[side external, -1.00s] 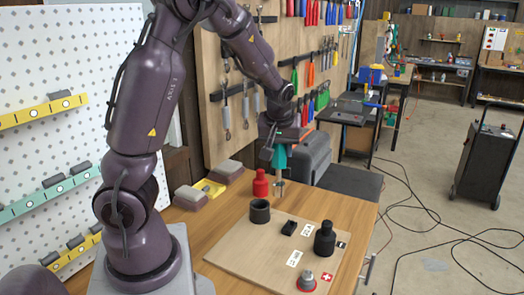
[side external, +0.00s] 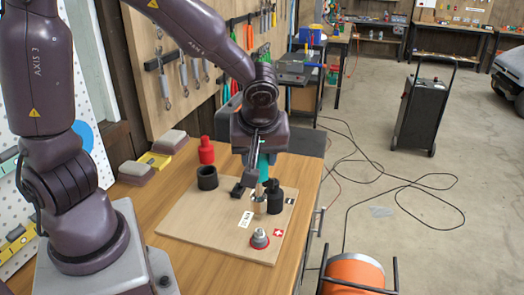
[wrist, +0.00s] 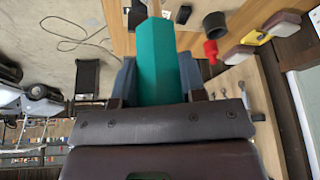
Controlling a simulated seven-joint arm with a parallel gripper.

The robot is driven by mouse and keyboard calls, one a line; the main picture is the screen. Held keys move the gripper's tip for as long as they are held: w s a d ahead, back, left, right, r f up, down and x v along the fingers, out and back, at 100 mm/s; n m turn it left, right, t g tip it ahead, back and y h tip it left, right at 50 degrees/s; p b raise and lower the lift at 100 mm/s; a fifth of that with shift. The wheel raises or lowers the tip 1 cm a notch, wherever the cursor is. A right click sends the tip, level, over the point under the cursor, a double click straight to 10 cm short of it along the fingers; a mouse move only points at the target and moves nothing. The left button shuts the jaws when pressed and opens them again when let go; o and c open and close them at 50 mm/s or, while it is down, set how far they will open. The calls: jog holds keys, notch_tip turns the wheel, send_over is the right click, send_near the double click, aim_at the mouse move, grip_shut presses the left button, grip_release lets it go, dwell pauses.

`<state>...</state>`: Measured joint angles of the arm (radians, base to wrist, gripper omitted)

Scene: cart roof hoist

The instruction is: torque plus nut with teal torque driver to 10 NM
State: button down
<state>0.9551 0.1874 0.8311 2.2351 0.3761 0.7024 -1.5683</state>
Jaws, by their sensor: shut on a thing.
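My gripper (side external: 260,152) is shut on the teal torque driver (side external: 265,172), which points down over the wooden board. The teal body also shows between the fingers in the wrist view (wrist: 158,60). The driver's metal lower end (side external: 259,204) is just in front of a black stepped part (side external: 275,197); I cannot tell whether it touches anything. The plus nut (side external: 260,237), grey metal on a red ring, stands at the board's front right beside a red label with a white cross (side external: 278,233). The driver is behind the nut and apart from it.
A black ring (side external: 207,178), a red bottle-shaped part (side external: 206,150) and a small black block (side external: 238,190) stand near the driver. The board (side external: 195,222) has bare room at its front left. An orange cylinder (side external: 354,272) stands off the table at the lower right.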

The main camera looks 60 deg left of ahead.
dwell(0.3)
jog(key=shift+f, duration=2.3)
jog(key=n, duration=0.2)
jog(key=n+g, duration=0.1)
jog(key=n, duration=0.1)
jog(key=shift+w+g, duration=0.1)
jog(key=shift+g, duration=0.2)
jog(key=n+g, duration=0.1)
jog(key=n, duration=0.2)
jog(key=n+g, duration=0.1)
jog(key=n, duration=0.2)
jog(key=shift+a, duration=0.1)
jog(key=n+g+h, duration=0.1)
jog(key=n, duration=0.2)
jog(key=n+g+h, duration=0.1)
jog(key=n, duration=0.3)
jog(key=n+h, duration=0.1)
jog(key=n, duration=0.2)
jog(key=shift+n+g, duration=0.4)
